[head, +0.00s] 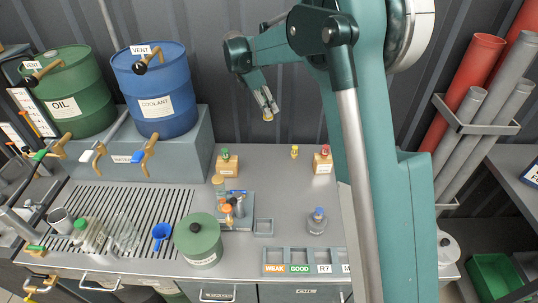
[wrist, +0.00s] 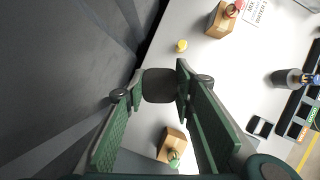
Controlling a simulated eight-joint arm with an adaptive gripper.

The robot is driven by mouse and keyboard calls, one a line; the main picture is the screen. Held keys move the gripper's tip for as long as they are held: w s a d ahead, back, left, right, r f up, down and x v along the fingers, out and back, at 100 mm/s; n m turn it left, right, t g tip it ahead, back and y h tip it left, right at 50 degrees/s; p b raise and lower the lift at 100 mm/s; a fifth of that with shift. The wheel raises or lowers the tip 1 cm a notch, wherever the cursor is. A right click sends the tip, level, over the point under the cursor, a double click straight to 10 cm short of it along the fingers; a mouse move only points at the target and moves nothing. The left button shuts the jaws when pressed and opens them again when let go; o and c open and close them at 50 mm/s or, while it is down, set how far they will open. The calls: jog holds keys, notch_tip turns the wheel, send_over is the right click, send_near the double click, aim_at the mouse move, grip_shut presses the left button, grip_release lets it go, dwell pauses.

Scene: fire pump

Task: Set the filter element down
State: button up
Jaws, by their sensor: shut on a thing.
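My gripper (head: 265,103) is raised above the back of the bench in the head view, pointing down. A small tan piece, apparently the filter element (head: 267,115), shows at its fingertips. In the wrist view my gripper (wrist: 161,76) has its two green fingers either side of a dark brownish block, which looks like the same held element (wrist: 160,87). It is clear of the bench top. A similar tan cylinder (head: 218,184) stands at the back left of a blue-grey tray (head: 238,225) holding several small parts.
The bench between is clear.

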notch_tip(320, 180, down, 11)
jog(key=shift+d+r, duration=0.15)
dwell(0.4)
notch_tip(320, 180, down, 6)
dwell(0.5)
jog(key=shift+f, duration=0.25)
jog(key=shift+f, duration=1.75)
jog(key=shift+f+b, duration=0.15)
jog(key=shift+b, duration=0.15)
jog(key=o, duration=0.9)
jog(key=shift+r, duration=0.2)
